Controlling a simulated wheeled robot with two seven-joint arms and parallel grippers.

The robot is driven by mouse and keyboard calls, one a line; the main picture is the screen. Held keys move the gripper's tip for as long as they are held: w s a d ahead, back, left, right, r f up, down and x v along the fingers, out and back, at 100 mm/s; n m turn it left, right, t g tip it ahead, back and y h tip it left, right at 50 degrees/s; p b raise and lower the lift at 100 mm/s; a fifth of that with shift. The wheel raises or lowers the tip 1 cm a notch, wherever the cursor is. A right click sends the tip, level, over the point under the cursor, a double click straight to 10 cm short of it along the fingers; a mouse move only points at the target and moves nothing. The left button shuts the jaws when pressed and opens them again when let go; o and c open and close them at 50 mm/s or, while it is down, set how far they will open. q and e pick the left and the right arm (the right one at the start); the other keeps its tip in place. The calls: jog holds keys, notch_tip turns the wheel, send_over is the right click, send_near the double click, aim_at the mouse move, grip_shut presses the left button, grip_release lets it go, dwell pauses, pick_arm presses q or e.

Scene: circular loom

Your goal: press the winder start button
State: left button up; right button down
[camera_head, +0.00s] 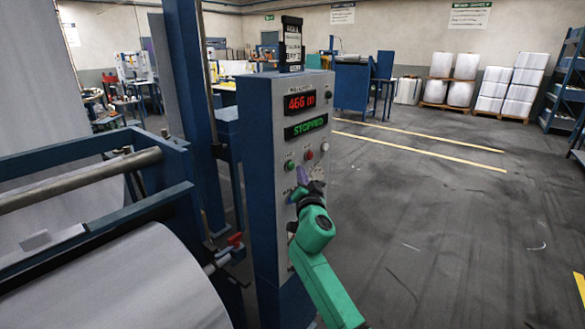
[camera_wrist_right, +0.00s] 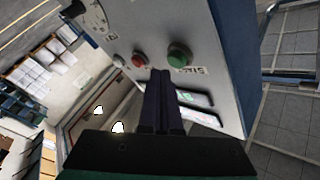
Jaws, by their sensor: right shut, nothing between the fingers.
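The winder control panel (camera_head: 291,120) is a grey face on a blue cabinet. Its displays read "466 m" and "STOPPED". The green button (camera_head: 289,165) is at the left of a row, with a red button (camera_head: 309,155) and a white button (camera_head: 324,147) to its right. My right gripper (camera_head: 300,176) is shut and empty in front of the panel, a little below the row. In the wrist view the green button (camera_wrist_right: 180,54), labelled START, lies just beyond and right of the shut fingertips (camera_wrist_right: 160,73). A gap shows between them in the picture. My left gripper is out of view.
A large white roll (camera_head: 120,285) and steel bars (camera_head: 80,181) on a blue frame stand left of the panel. A red-handled valve (camera_head: 236,240) sits low beside the cabinet. Open floor (camera_head: 450,220) lies to the right. Stacked rolls (camera_head: 460,80) stand at the back.

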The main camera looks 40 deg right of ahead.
jog(key=shift+w+a+b, duration=0.1)
jog(key=shift+w+b, duration=0.3)
jog(key=shift+w, duration=0.05)
